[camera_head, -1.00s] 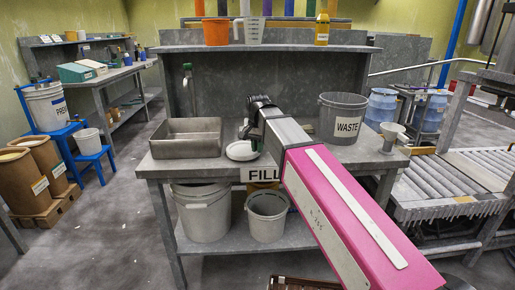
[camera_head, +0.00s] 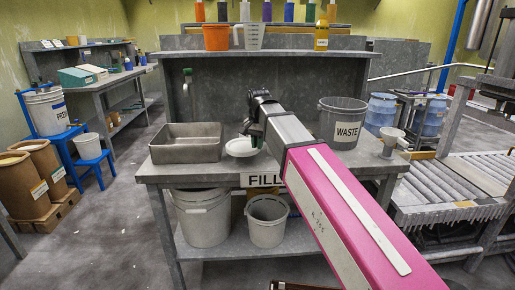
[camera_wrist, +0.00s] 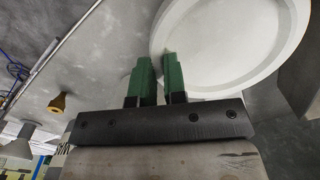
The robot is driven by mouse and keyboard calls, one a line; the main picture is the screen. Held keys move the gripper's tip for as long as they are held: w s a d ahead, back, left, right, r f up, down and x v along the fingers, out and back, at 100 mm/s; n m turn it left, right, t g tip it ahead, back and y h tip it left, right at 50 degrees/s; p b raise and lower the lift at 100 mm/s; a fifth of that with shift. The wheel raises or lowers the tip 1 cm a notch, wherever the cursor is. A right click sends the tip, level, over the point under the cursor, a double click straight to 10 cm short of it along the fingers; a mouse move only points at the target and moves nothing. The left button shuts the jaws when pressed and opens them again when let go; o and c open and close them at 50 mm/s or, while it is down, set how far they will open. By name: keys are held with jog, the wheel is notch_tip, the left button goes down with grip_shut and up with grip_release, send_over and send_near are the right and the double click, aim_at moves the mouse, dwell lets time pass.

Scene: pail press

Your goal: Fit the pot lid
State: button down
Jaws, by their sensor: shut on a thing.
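A round white lid (camera_head: 241,147) with a raised rim shows over the bench at the left of my arm's end. It fills the upper right of the wrist view (camera_wrist: 235,40). My gripper (camera_head: 251,132) is at its edge. In the wrist view my gripper's green fingers (camera_wrist: 160,72) are close together and shut on the lid's rim, though the exact contact is partly hidden. In the head view the arm hides part of the bench. No pot can be told for sure among the pails in view.
On the bench (camera_head: 225,173) stand a steel tray (camera_head: 187,143) at the left, a WASTE pail (camera_head: 342,122) and a small funnel (camera_head: 391,141) at the right. Grey pails (camera_head: 203,216) (camera_head: 267,221) stand on the lower shelf. A roller conveyor (camera_head: 455,190) is at the right.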

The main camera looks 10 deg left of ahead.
jog(key=shift+r, duration=0.3)
dwell(0.6)
notch_tip(320, 180, up, 8)
dwell(1.1)
jog(key=shift+d, duration=0.1)
